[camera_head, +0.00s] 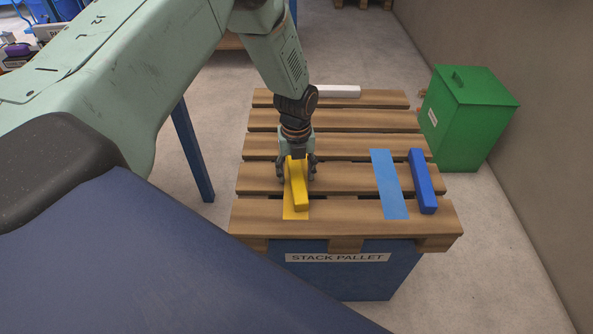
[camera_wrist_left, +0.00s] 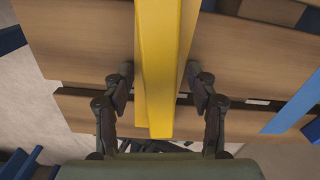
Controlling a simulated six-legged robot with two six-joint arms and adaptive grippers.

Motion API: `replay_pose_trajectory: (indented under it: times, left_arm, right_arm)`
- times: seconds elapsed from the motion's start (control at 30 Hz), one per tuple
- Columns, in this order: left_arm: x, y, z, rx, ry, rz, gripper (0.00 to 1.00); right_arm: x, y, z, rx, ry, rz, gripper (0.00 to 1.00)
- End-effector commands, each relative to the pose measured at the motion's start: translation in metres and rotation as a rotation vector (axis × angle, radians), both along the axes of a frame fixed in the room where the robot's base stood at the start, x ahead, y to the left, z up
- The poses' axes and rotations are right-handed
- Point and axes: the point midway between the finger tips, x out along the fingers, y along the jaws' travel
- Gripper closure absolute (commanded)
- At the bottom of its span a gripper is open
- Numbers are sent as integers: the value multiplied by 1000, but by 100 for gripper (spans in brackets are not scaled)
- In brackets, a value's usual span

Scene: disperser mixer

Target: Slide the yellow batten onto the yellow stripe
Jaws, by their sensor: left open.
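The yellow batten (camera_head: 298,185) lies on the slatted pallet, on top of the yellow stripe (camera_head: 289,211). It sits slightly askew, and bits of the stripe show along its left side and near end. My left gripper (camera_head: 297,179) is over the batten's far part with a finger on each side. In the left wrist view the batten (camera_wrist_left: 159,70) runs between the open fingers (camera_wrist_left: 160,90), with gaps visible on both sides. My right gripper is not in view.
A blue stripe (camera_head: 390,184) and a blue batten (camera_head: 423,181) beside it lie on the pallet (camera_head: 345,205) to the right. A white batten (camera_head: 338,91) lies at the back. A green bin (camera_head: 467,115) stands right of the pallet. The slats between the stripes are clear.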

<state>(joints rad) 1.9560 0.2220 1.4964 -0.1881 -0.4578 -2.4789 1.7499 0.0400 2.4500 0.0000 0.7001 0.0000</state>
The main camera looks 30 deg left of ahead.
Motion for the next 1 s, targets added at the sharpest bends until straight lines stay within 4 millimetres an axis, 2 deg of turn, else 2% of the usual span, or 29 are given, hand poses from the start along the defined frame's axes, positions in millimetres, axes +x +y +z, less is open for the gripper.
replay_pose_trajectory:
  times: [0.23,0.7,0.83,1.0]
  left_arm:
    - [1,0,8,-1,-1,1,42]
    - [1,0,97,-1,-3,0,42]
    - [0,0,112,-1,-2,0,42]
    - [0,0,120,-1,1,0,42]
  right_arm:
    - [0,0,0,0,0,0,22]
    - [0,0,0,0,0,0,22]
    - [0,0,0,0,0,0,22]
    - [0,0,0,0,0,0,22]
